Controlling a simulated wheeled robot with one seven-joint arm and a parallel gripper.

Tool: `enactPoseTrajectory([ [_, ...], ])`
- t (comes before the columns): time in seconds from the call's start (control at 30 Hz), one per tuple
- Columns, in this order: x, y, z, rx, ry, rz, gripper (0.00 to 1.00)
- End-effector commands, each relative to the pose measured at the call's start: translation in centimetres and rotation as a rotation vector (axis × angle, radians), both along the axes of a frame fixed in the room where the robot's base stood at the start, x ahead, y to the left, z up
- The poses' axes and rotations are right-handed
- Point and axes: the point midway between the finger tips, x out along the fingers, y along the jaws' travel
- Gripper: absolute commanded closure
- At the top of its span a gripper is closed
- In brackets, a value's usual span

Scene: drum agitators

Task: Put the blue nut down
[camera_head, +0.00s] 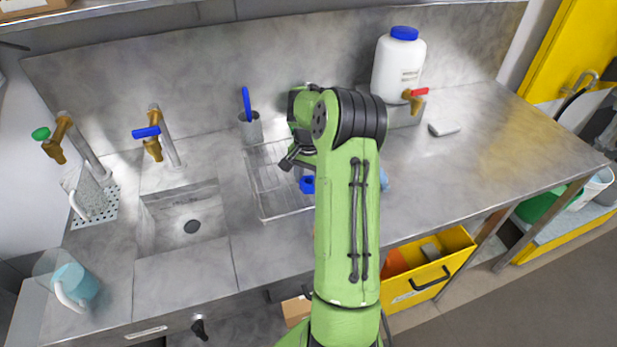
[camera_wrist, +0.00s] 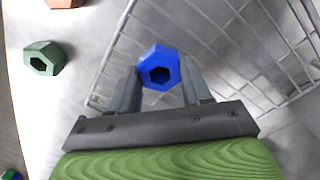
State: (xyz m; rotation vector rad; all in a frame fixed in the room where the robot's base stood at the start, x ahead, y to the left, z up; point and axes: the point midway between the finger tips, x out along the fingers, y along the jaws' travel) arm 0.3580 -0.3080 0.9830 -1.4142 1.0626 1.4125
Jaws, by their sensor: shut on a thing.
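The blue nut (camera_wrist: 162,66) is a hexagonal ring with a dark hole, held between the two grey fingers of my gripper (camera_wrist: 160,82) in the wrist view. It sits at the fingertips, over or near the edge of a wire rack; I cannot tell its height. In the head view the blue nut (camera_head: 307,185) shows just left of my green arm, at the right side of the wire rack (camera_head: 262,180). My arm hides most of the gripper there.
In the wrist view a green nut (camera_wrist: 43,58) and part of an orange one (camera_wrist: 63,3) lie left on bare counter. A sink (camera_head: 190,225) lies left of the rack. A white canister (camera_head: 398,65) stands at the back right. The right counter is mostly clear.

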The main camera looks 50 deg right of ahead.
Motion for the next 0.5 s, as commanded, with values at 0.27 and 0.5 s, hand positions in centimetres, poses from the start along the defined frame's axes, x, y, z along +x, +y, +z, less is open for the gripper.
enactPoseTrajectory([
  [0.27,0.00,0.02,-0.30,0.001,0.001,0.000,0.26],
  [0.5,0.00,0.01,-0.23,0.000,0.000,0.000,0.26],
])
